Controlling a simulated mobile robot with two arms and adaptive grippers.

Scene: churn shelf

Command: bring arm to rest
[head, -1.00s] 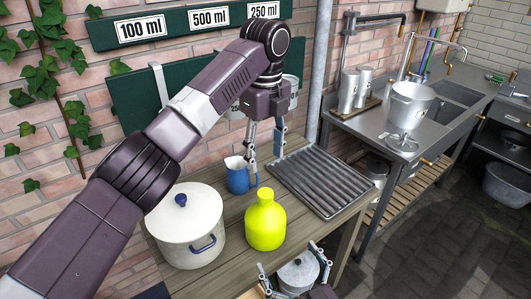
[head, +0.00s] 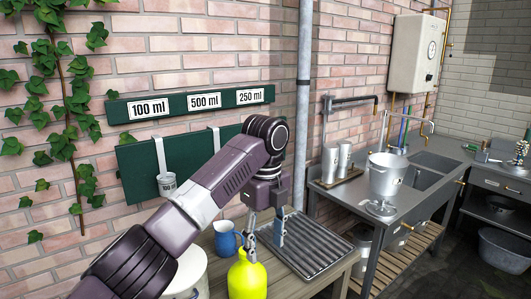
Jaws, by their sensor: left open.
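My left arm comes in from the lower left and reaches across the head view. My left gripper (head: 266,237) points down, open, with nothing between its fingers. It shows over the near left part of the ribbed drain tray, just above the yellow bottle (head: 247,281) in the picture. A blue jug (head: 225,240) stands to the left of the fingers, apart from them. My right gripper is out of the frame.
A white pot (head: 190,278), partly behind my left arm, and the drain tray (head: 310,247) stand on the wooden table. A measuring cup (head: 167,186) hangs from the green board (head: 138,170). A metal sink counter (head: 350,196) holding a metal vessel (head: 387,176) is at right.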

